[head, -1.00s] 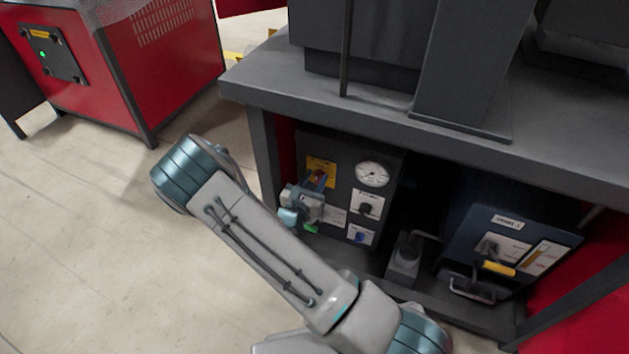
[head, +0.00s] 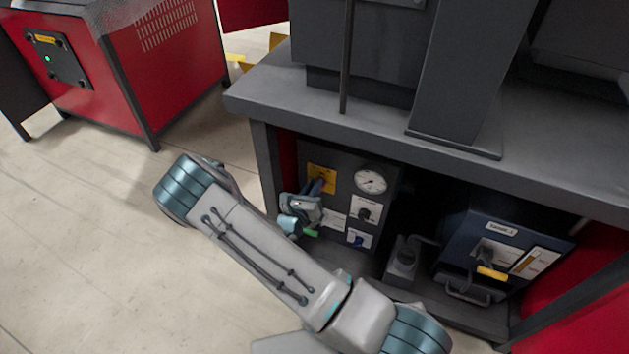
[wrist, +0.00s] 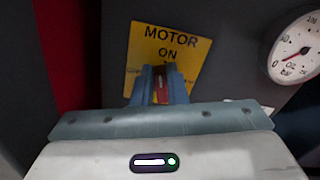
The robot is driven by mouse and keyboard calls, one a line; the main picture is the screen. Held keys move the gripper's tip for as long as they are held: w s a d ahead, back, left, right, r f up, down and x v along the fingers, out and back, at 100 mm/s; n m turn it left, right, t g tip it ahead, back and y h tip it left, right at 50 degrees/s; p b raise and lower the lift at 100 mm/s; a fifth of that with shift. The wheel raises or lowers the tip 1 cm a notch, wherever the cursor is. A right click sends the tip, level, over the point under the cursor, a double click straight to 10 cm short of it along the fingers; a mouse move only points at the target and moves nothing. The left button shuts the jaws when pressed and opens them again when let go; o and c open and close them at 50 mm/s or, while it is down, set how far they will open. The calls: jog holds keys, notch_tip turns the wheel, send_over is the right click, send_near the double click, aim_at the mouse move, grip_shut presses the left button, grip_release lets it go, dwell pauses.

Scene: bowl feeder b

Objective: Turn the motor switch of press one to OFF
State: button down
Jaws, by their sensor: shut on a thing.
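The motor switch (wrist: 161,83) is a small red handle on a yellow plate (wrist: 190,58) that reads "MOTOR" and "ON"; the lower part of the plate is hidden behind my gripper. The yellow plate also shows in the head view (head: 320,172), at the upper left of a dark panel under the press table. My gripper (wrist: 160,76) is shut on the red handle, with a blue finger on each side of it. The fingers hide most of the handle, so its exact angle cannot be told.
A round pressure gauge (head: 370,181) sits right of the plate, above a black knob (head: 365,214) and a blue knob (head: 359,239). A table leg (head: 267,170) stands close left of my wrist. A dark blue unit with a yellow handle (head: 492,272) is at right.

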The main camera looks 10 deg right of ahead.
jog(key=n+p, duration=0.3)
jog(key=shift+w+a+n, duration=0.15)
jog(key=shift+a+n, duration=0.1)
jog(key=shift+n, duration=0.15)
jog(key=n+p, duration=0.2)
jog(key=n, duration=0.1)
jog(key=shift+w+a+f+n, duration=0.15)
jog(key=shift+a+f+n, duration=0.05)
jog(key=shift+f+n, duration=0.1)
jog(key=shift+a+f+n+p, duration=0.1)
jog(key=shift+f+n+p, duration=0.2)
jog(key=shift+n, duration=0.85)
jog(key=shift+d+f+n+p, duration=0.15)
jog(key=shift+n+p, duration=0.2)
jog(key=shift+n, duration=0.85)
jog(key=shift+a+f+n+p, duration=0.15)
jog(key=shift+f+n+p, duration=0.15)
jog(key=shift+n, duration=0.85)
jog(key=c, duration=1.4)
grip_release()
jog(key=shift+w, duration=0.1)
jog(key=shift+c, duration=0.2)
jog(key=p+v, duration=0.1)
jog(key=v, duration=1.3)
jog(key=shift+p, duration=0.4)
